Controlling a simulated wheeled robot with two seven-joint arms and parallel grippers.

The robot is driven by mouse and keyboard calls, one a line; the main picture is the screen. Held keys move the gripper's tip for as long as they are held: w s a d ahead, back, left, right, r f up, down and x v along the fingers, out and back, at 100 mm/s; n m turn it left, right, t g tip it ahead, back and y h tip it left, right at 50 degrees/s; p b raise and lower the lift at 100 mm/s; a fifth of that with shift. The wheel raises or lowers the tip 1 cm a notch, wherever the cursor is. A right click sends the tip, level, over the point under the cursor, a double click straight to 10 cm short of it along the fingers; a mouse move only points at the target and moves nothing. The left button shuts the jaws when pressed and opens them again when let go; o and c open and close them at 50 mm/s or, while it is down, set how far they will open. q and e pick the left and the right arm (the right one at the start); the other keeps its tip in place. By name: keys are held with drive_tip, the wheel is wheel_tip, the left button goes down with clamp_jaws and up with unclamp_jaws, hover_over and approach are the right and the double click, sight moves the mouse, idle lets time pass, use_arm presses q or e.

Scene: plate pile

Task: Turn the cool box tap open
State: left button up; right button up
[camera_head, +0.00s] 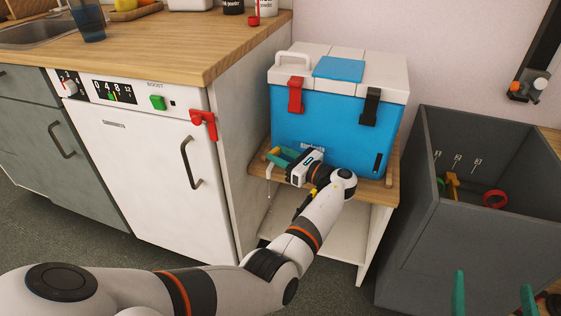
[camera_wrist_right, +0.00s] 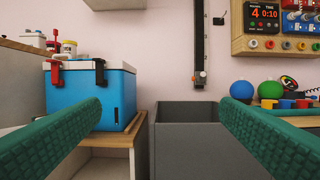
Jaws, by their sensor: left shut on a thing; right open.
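The cool box (camera_head: 325,125) is blue with a white lid and stands on a wooden-topped stand; it also shows in the right wrist view (camera_wrist_right: 85,95). One red latch (camera_head: 296,95) and one black latch (camera_head: 371,105) sit on its front. My left gripper (camera_head: 279,157) is at the lower left of the box front, its green fingers shut on the tap. The tap itself is hidden by the fingers and wrist, so its angle cannot be told. My right gripper (camera_head: 494,294) is open and empty at the lower right, its fingers wide apart in the right wrist view (camera_wrist_right: 162,115).
A white dishwasher (camera_head: 140,165) under a wooden counter (camera_head: 170,45) stands left of the stand (camera_head: 392,170). A deep grey bin (camera_head: 455,225) stands to the right, with a red ring (camera_head: 494,199) inside. A thin pale line runs down below the left gripper.

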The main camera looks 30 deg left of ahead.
use_arm(q)
drive_tip(key=shift+w+n+g+b, duration=0.1)
drive_tip(key=shift+n+g+b, duration=0.3)
drive_tip(key=shift+g+b, duration=0.2)
use_arm(e)
wheel_tip(320, 180, up, 6)
drive_tip(key=s+t+y, duration=0.1)
drive_tip(key=s+t, duration=0.1)
drive_tip(key=t, duration=0.3)
drive_tip(key=shift+s+y, duration=0.3)
drive_tip(key=shift+y, duration=0.1)
drive_tip(key=shift+a, duration=0.1)
use_arm(q)
drive_tip(key=o, duration=1)
drive_tip(key=shift+d, duration=0.1)
